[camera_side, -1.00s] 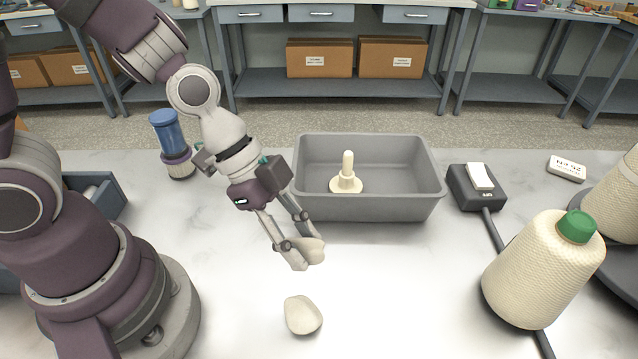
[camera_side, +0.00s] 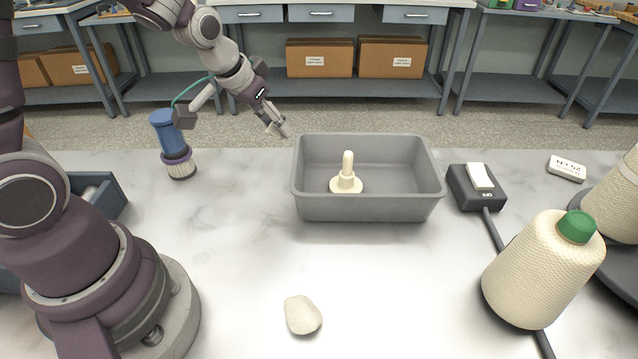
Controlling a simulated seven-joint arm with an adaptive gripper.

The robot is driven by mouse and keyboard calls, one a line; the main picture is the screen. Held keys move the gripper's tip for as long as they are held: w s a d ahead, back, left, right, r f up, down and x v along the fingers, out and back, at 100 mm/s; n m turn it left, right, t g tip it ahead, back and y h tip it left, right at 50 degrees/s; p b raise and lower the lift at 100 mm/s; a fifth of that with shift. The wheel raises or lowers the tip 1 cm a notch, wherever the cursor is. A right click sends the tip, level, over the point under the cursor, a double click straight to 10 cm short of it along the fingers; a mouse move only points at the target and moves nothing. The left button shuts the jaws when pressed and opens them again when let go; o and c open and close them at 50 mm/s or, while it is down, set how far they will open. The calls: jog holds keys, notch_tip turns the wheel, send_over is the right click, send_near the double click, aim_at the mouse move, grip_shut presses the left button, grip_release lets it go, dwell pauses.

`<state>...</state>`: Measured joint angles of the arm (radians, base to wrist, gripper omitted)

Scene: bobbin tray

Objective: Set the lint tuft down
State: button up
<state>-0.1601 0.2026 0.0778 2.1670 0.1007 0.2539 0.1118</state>
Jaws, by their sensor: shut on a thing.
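My gripper (camera_side: 278,129) is raised behind the left back corner of the grey tray, above the far edge of the table. It is shut on a lint tuft, which is small and hard to make out between the fingers here. A second pale, rounded lump (camera_side: 303,315) lies on the table at the front middle, apart from everything. The grey tray (camera_side: 370,208) stands on the table and holds a cream peg with a round base (camera_side: 347,177).
A blue-handled brush (camera_side: 168,138) stands at the left. A dark switch box (camera_side: 474,188) with a cable is right of the tray. Large cream yarn cones (camera_side: 540,270) stand at the right. A white label block (camera_side: 567,169) lies behind them. The front middle table is mostly clear.

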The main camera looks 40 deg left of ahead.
jog(key=a+n+y, duration=0.3)
jog(key=a+n, duration=0.2)
jog(key=a, duration=0.3)
jog(key=n+g, duration=0.1)
send_over(261, 167)
jog(key=s, duration=0.2)
notch_tip(261, 167, down, 4)
jog(key=f, duration=0.5)
jog(key=d+f, duration=0.1)
jog(key=f, duration=0.2)
jog(key=shift+w+f, duration=0.25)
jog(key=shift+f, duration=0.1)
jog(key=o, duration=0.7)
